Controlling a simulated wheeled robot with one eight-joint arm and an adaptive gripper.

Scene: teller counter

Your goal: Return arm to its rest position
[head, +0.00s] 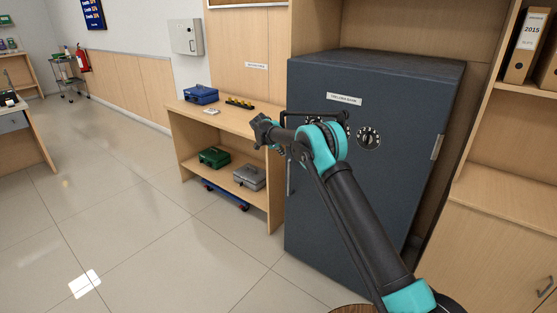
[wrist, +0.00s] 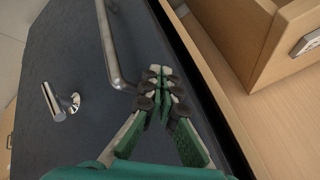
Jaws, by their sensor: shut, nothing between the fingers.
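My gripper (head: 259,127) is at the end of my raised arm in the head view, in front of the dark safe (head: 312,238) and the wooden shelf unit (head: 272,180). In the wrist view my gripper (wrist: 160,78) has its fingertips together with nothing between them. A metal bar handle (wrist: 107,45) runs close to the left of the fingers, over a dark panel (wrist: 40,65). I cannot tell whether the fingers touch the bar. A short chrome lever (wrist: 61,104) sits further left on the panel.
A blue cash box (head: 201,94) and a dark tray with yellow items (head: 240,103) are on the shelf unit's top. A green box (head: 214,157) and a grey box (head: 250,177) sit below. A wooden cabinet (head: 495,240) stands at right. The floor (head: 130,215) at left is clear.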

